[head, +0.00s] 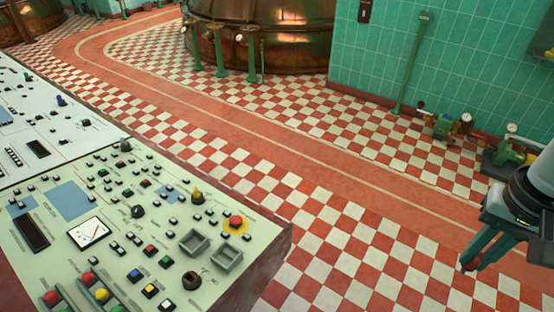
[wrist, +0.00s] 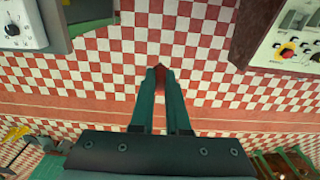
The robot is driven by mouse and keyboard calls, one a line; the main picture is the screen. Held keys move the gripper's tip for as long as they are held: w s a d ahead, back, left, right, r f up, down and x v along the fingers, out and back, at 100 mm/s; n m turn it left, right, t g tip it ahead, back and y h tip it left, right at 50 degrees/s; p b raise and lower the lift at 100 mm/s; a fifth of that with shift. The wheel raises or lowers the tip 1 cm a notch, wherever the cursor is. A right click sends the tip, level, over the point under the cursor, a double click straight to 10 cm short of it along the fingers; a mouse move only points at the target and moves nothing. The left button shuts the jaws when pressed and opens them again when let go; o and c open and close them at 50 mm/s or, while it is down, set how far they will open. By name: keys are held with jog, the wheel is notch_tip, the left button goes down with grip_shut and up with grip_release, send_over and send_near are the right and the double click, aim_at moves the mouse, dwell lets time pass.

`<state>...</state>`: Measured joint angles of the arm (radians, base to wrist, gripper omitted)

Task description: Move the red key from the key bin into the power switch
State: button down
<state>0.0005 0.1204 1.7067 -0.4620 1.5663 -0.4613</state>
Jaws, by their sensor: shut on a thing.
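My gripper (head: 471,263) is at the right edge of the head view, over the checkered floor and well away from the console. Its green fingers are shut on a small red thing, likely the red key (head: 467,267). In the wrist view the red key (wrist: 161,79) shows dark red between the fingertips of my gripper (wrist: 160,72). Two small square grey bins, left (head: 194,242) and right (head: 227,257), sit on the console and look empty. I cannot tell which is the key bin. A round black switch (head: 192,281) in front of them may be the power switch.
The pale green console (head: 120,220) carries many buttons, a meter and a red mushroom button (head: 236,222) on yellow. Green valves and gauges (head: 510,152) stand by the tiled wall. A grey box with a dial (wrist: 25,25) shows in the wrist view. Open floor lies between gripper and console.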

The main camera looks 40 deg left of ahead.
dwell(0.3)
jog(key=a+f+n, duration=0.3)
jog(key=a, duration=0.7)
jog(key=s+a+f+n, duration=0.1)
jog(key=a+f+n, duration=0.25)
jog(key=a, duration=0.65)
jog(key=a+f+n, duration=0.3)
jog(key=a+n, duration=0.1)
jog(key=a, duration=0.6)
jog(key=s+a+f+n, duration=0.4)
jog(key=s+a+f, duration=0.1)
jog(key=s+a, duration=0.45)
jog(key=s+a+f+n, duration=0.4)
jog(key=s+a+f, duration=0.1)
jog(key=s+a, duration=0.5)
jog(key=shift+m, duration=0.25)
jog(key=shift+s+d+f, duration=0.1)
jog(key=shift+d+f, duration=0.1)
jog(key=shift+f, duration=0.65)
jog(key=shift+s+d+f, duration=0.1)
jog(key=shift+d+f, duration=0.05)
jog(key=shift+f, duration=0.75)
jog(key=shift+d+f, duration=0.2)
jog(key=shift+f, duration=0.65)
jog(key=shift+f, duration=1.2)
jog(key=c, duration=0.8)
grip_release()
